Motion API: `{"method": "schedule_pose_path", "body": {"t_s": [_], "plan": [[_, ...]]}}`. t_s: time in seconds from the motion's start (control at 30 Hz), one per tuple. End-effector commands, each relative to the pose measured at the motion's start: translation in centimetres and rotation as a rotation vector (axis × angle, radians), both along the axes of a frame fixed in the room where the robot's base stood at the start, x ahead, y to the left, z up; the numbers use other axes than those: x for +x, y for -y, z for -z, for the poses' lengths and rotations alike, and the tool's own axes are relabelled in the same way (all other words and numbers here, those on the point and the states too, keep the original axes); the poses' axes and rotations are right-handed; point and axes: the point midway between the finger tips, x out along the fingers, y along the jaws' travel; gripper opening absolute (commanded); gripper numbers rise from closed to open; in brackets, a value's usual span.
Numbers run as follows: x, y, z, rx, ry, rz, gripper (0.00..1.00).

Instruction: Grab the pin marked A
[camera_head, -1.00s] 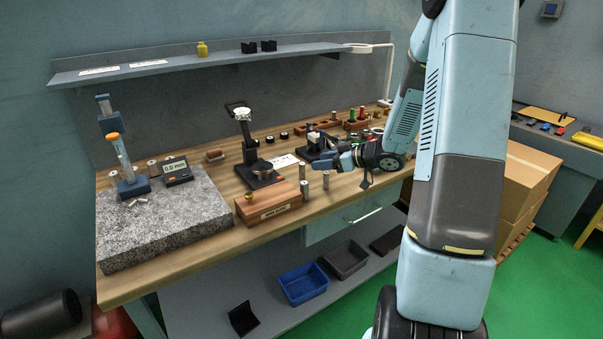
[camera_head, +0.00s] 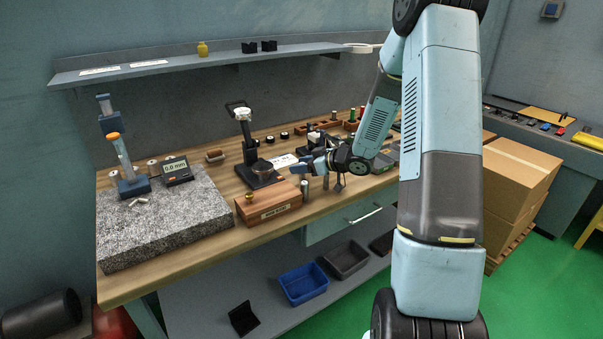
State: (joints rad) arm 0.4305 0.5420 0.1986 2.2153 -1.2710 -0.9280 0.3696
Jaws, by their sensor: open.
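Two small grey metal pins stand upright near the front edge of the wooden bench: one pin (camera_head: 305,191) by the right end of a wooden block, and another pin (camera_head: 326,182) a little to its right. No letter A can be read on either at this size. My gripper (camera_head: 301,168) is open, pointing left, just above and behind these pins. I cannot tell whether it touches one. A third pin that stood behind them is now hidden by the gripper.
A wooden block (camera_head: 268,205) with a label and brass knob lies left of the pins. A black stand (camera_head: 247,150) rises behind it. The granite plate (camera_head: 165,225) holds a height gauge (camera_head: 122,155) and display (camera_head: 177,170). Racks and small parts crowd the bench's back right.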

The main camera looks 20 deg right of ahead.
Motion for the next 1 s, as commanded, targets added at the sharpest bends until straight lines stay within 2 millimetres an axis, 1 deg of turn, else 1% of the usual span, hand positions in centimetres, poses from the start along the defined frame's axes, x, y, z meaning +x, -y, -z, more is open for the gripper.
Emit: {"method": "schedule_pose_path", "body": {"t_s": [0.1, 0.63, 1.0], "plan": [[-0.02, 0.05, -0.02, 0.000, 0.000, 0.000, 0.52], [-0.04, 0.10, -0.03, 0.000, 0.000, 0.001, 0.01], [-0.02, 0.11, -0.18, 0.000, 0.001, 0.001, 0.00]]}}
